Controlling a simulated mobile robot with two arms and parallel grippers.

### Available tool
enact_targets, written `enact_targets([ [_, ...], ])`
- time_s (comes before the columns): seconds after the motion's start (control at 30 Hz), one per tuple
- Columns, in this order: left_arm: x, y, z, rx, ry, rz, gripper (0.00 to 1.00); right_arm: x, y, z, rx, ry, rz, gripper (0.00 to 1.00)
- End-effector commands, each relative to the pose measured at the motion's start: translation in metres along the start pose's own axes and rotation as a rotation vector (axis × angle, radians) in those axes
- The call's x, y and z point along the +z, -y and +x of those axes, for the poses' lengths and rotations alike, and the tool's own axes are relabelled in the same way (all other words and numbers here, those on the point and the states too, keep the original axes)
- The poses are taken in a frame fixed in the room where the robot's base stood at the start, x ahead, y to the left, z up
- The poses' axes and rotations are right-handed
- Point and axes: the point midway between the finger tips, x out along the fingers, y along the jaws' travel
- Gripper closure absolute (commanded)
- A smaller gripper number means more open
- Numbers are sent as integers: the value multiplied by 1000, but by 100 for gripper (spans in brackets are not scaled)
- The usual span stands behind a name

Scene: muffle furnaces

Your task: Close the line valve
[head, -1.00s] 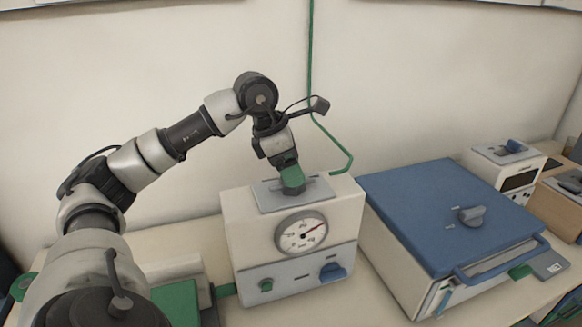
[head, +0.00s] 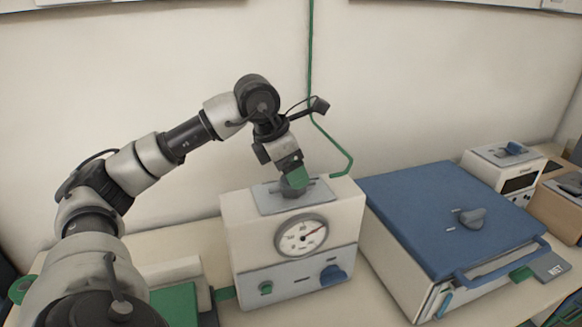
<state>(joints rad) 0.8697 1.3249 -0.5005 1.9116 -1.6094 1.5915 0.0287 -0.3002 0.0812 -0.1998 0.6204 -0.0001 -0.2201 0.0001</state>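A white box with a round dial gauge (head: 301,236) stands on the bench near the middle of the head view. A grey plate (head: 262,199) lies on its top, and a small grey valve (head: 296,188) sits on that plate. My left gripper (head: 294,180) points down onto the valve from above, with its green part right over it. The gripper covers much of the valve, and I cannot tell whether its fingers are closed on it. The gauge needle points to the upper right. My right gripper is not in view.
A green pipe (head: 309,70) runs down the wall and bends behind the white box. A furnace with a blue lid (head: 440,205) stands close on the right. Smaller instruments (head: 503,165) stand far right.

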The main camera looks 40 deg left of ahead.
Motion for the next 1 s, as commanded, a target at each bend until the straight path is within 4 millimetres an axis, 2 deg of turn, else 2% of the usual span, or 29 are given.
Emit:
enact_targets([
  [0.03,0,-1,0,2,0,-3,20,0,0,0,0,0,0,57],
  [0.17,0,0,0,1,0,-2,2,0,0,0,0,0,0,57],
  [0.43,0,0,-1,0,1,0,2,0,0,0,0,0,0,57],
  [0.53,1,-1,-9,2,3,0,2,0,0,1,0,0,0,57],
  [1.0,1,-1,-94,2,4,-1,2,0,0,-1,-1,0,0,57],
])
